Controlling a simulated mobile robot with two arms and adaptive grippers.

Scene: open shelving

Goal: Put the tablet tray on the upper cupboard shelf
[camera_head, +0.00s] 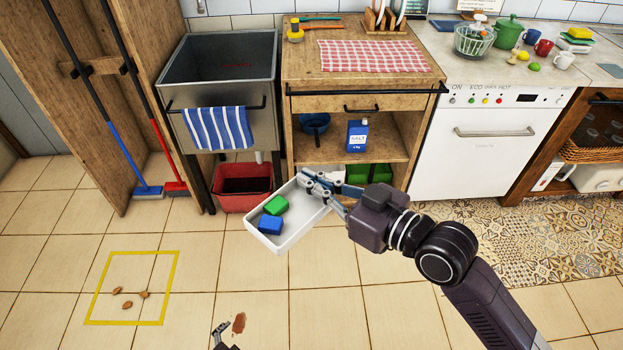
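The tablet tray (290,235) is white and shallow, with a green block (276,205) and a blue block (270,225) in it. My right gripper (318,187) is shut on its far right edge and holds it in front of the open cupboard. The upper cupboard shelf (335,153) bears a blue pan (315,124) at the left and a blue and white salt box (357,135) at the right. Green and white items on the lower level are partly hidden by the gripper. My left gripper (221,331) shows only partly at the bottom edge; its opening is unclear.
A red basin (243,187) stands under the sink (222,90), left of the cupboard. The white dishwasher (487,150) stands to its right. Blue and red brooms lean at the left. A yellow floor square (94,295) holds several small brown pieces.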

